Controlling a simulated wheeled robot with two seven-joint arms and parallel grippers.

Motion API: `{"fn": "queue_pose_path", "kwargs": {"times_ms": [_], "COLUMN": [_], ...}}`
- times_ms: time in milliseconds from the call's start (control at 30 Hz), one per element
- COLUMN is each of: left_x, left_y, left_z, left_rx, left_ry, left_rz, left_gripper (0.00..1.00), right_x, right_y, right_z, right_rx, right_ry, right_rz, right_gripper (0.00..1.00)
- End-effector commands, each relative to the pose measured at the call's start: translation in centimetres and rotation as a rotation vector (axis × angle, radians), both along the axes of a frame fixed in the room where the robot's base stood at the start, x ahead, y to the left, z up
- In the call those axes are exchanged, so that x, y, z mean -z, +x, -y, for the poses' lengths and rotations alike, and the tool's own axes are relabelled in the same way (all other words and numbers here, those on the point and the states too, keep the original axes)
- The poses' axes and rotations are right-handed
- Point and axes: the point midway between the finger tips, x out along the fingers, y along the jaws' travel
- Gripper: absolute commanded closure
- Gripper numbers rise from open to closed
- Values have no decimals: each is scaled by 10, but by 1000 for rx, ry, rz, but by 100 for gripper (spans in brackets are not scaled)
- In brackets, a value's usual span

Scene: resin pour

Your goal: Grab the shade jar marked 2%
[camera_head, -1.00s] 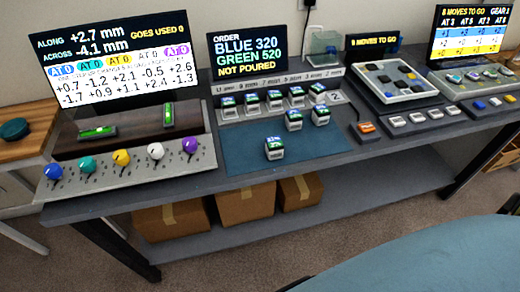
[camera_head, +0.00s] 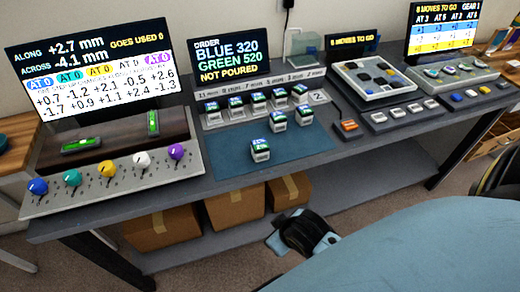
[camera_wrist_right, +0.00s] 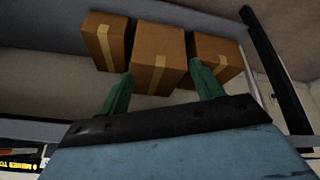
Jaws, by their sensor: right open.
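Several white cube-shaped jars with green and dark labels stand on the desk. The nearest jar (camera_head: 260,150) stands alone on the blue mat (camera_head: 225,160). Two more, a middle jar (camera_head: 278,121) and a right jar (camera_head: 304,115), stand behind it. Others, such as one jar (camera_head: 258,102), line the rack behind. The label marks are too small for me to read which is 2%. My right gripper (camera_head: 303,234) is low in front of the desk, below and apart from the jars. In the right wrist view its green fingers (camera_wrist_right: 161,90) are spread and empty. My left gripper is not in view.
Cardboard boxes (camera_head: 235,208) stand on the shelf under the desk; they also fill the right wrist view (camera_wrist_right: 158,58). The desk's front edge (camera_head: 225,190) lies between my right gripper and the jars. A knob panel (camera_head: 115,185) is left, button panels (camera_head: 400,118) right.

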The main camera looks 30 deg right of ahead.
Motion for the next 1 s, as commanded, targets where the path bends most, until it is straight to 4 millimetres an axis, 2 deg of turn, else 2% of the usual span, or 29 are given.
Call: {"fn": "queue_pose_path", "kwargs": {"times_ms": [33,167,267,300,400,567,667,800,900,1000], "left_x": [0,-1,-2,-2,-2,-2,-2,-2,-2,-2], "left_y": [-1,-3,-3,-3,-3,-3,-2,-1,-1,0], "left_z": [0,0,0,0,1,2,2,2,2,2], "left_rx": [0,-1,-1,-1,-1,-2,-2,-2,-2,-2], "left_ry": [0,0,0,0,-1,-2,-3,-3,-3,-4], "left_rz": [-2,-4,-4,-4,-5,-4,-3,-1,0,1], "left_gripper": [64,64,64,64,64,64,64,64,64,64], "right_x": [-20,-68,-122,-140,-177,-237,-280,-339,-366,-372], "right_y": [4,18,52,69,103,147,170,187,184,175], "right_z": [0,2,5,5,3,-12,-31,-76,-116,-152], "right_rx": [3,9,5,-3,-35,-133,-241,-501,-759,-1062], "right_ry": [-2,-18,-56,-76,-117,-177,-219,-282,-327,-371], "right_rz": [27,120,309,400,593,897,1109,1428,1613,1729], "right_gripper": [35,35,35,35,35,35,35,35,35,35]}}
